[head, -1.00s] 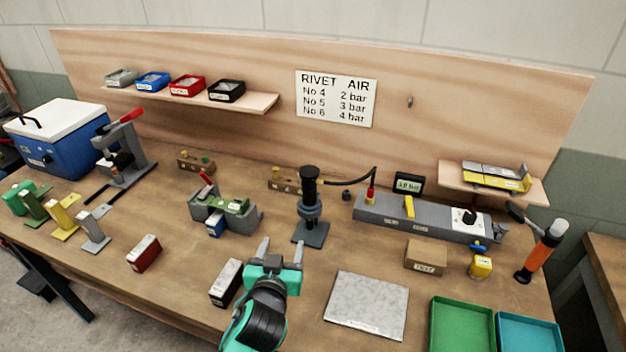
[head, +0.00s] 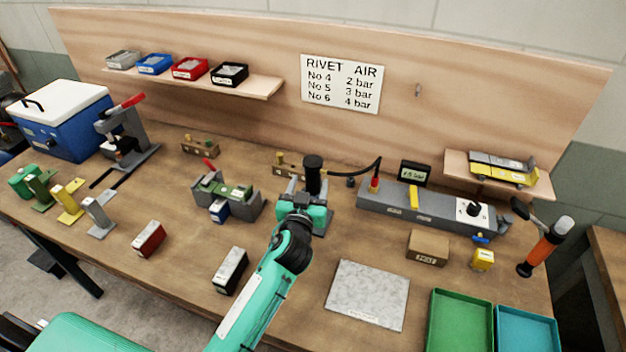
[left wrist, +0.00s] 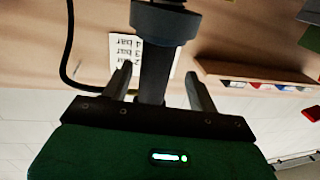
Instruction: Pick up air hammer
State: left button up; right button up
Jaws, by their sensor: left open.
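The air hammer (head: 313,172) is a black upright tool standing in a dark stand, with a black hose leaving it toward the right. My left gripper (head: 306,190) is in front of it at handle height and hides its lower part in the head view. In the left wrist view the open fingers (left wrist: 158,78) stand one on each side of the dark shaft of the air hammer (left wrist: 156,60), with gaps on both sides. A wider collar shows beyond the fingertips. My right gripper is not in view.
A grey-green fixture (head: 228,197) is close on the left. A pale plate (head: 367,294) lies in front, and a black-and-white box (head: 230,270) lies front left.

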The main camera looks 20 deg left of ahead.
aim_at(312, 187)
pick_arm(q)
jog(key=w, duration=0.1)
jog(key=w+p, duration=0.1)
jog(key=w, duration=0.1)
jog(key=shift+w+d+f, duration=0.1)
jog(key=shift+w+f, duration=0.35)
jog(key=shift+w, duration=0.35)
jog(key=shift+c, duration=0.2)
jog(key=c, duration=1.1)
